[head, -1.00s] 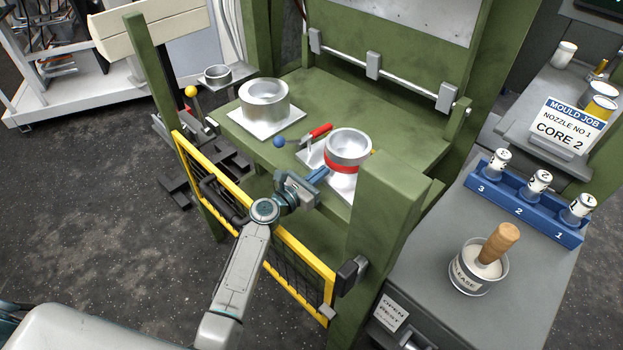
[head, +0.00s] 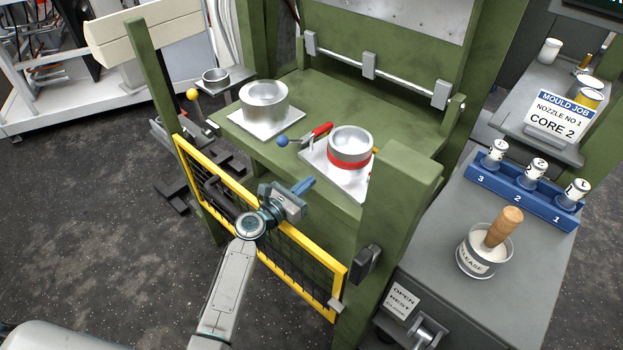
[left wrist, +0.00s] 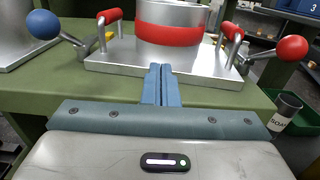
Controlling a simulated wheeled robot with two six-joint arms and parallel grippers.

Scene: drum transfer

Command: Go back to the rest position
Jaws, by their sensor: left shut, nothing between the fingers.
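My left gripper (head: 306,186) is shut and empty in front of the green press table, above the yellow-framed mesh gate. In the left wrist view its closed blue fingers (left wrist: 161,84) point at the near edge of a metal plate, with nothing between them. The silver drum with a red band (head: 350,148) stands upright on its plate (head: 350,182), beyond the fingertips. The red-banded drum also shows in the left wrist view (left wrist: 168,22). My right gripper is not in view.
A second silver drum (head: 264,101) stands on a plate at the table's left. The yellow gate (head: 300,262) lies close below my left arm, and a green post (head: 392,230) stands to its right. A blue rack (head: 522,193) and a pot with a brush (head: 484,250) sit on the right bench.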

